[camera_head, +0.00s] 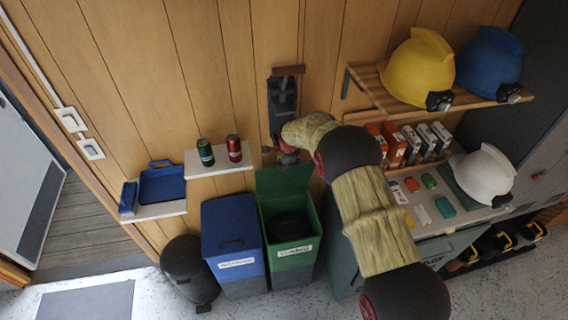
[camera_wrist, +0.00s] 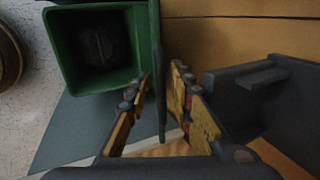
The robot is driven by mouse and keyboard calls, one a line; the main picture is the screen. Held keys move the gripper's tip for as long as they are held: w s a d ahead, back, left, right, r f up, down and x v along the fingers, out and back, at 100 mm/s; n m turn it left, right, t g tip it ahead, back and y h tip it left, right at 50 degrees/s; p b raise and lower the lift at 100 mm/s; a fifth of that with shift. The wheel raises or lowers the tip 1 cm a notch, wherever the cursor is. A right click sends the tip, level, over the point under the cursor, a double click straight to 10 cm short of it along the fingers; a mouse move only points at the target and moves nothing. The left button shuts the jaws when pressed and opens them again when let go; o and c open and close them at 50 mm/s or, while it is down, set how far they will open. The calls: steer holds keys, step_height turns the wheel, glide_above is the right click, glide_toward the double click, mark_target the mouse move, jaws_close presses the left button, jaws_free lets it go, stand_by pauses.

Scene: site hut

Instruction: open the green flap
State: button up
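The green bin (camera_head: 292,230) stands on the floor against the wall, with a white label on its front. Its green flap (camera_head: 284,181) stands raised at the back, and the bin's mouth is uncovered. In the wrist view I look down into the open bin (camera_wrist: 70,60), and the flap (camera_wrist: 157,50) shows nearly edge-on. My gripper (camera_head: 285,153) is just above the flap, near the wall. In the wrist view its fingers (camera_wrist: 161,78) are apart, one on each side of the flap's edge. I cannot tell whether either finger touches it.
A blue bin (camera_head: 232,240) stands close on the left, with a dark round bin (camera_head: 187,268) beyond it. A wall shelf (camera_head: 219,168) with two cans is above the blue bin. A cabinet (camera_head: 440,222) with small items is on the right, below a helmet shelf (camera_head: 470,101).

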steer(key=v, duration=1.2)
